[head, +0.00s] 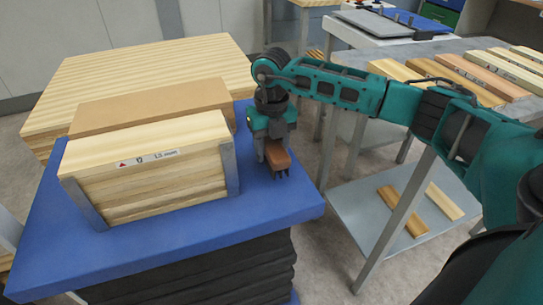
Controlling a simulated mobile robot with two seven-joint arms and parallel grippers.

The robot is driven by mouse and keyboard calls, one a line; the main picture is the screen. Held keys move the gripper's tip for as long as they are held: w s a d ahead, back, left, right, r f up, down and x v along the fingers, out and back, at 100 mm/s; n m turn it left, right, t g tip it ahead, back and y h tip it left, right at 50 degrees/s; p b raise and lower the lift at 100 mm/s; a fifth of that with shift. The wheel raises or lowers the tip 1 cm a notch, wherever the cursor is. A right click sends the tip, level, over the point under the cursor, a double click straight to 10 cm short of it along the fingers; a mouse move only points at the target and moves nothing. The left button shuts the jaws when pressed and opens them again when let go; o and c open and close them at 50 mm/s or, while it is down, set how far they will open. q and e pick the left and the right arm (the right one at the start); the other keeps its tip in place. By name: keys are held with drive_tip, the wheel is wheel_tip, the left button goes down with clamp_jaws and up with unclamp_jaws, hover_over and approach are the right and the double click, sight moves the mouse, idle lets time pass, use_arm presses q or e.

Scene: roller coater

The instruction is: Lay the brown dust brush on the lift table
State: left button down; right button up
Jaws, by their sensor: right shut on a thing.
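The brown dust brush (277,158) is in my right gripper (271,140), at the right part of the blue lift table (265,205). The gripper points down and is shut on the brush's brown body. Dark bristles show at its lower end, close to the blue top; I cannot tell whether they touch it. The upper part of the brush is hidden by the gripper. My left gripper is not in view.
A stack of light boards (150,168) between metal uprights and a brown block (150,105) stand on the lift table, left of the brush. A large wood stack (150,65) is behind. A grey table (455,48) with planks stands at the right.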

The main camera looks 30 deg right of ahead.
wheel_tip(320, 180, down, 2)
drive_tip(key=shift+f, duration=0.25)
drive_tip(key=shift+f, duration=0.15)
drive_tip(key=o, duration=1)
